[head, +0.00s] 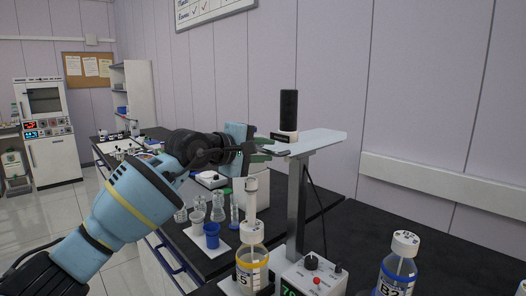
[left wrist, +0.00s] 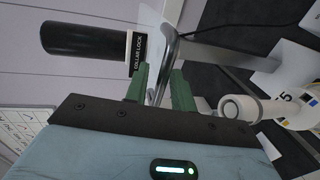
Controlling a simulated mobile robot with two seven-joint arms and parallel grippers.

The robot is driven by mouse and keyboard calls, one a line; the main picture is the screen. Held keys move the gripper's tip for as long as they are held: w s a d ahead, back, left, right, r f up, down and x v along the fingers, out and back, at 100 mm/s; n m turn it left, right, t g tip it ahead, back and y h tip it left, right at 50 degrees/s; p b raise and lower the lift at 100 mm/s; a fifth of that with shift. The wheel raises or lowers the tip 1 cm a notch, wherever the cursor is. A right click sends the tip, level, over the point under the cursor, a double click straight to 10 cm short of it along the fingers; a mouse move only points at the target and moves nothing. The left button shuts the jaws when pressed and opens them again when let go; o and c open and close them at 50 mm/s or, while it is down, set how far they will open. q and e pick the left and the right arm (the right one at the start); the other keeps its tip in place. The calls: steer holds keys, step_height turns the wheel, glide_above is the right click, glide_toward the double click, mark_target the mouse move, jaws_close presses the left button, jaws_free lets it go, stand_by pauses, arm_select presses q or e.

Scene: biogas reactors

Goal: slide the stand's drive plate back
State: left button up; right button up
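The stand has a grey upright column (head: 296,205) with a pale flat drive plate (head: 322,139) on top. My left gripper (head: 268,149) is at the plate's left end. In the left wrist view, its green fingers (left wrist: 160,88) are apart, with a grey metal edge (left wrist: 160,65) between them. I cannot tell whether they touch it. My right gripper is not in view.
A yellow-ringed bottle (head: 252,270) with a tall white shaft stands below the gripper. A control box (head: 314,280) is at the column's foot. A blue-ringed B2 bottle (head: 399,268) stands right. Cups and glassware (head: 211,233) sit left on the dark bench.

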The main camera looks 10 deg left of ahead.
arm_select(q)
steer(key=v, duration=0.8)
steer(key=shift+b, duration=0.35)
steer(key=shift+f, duration=0.15)
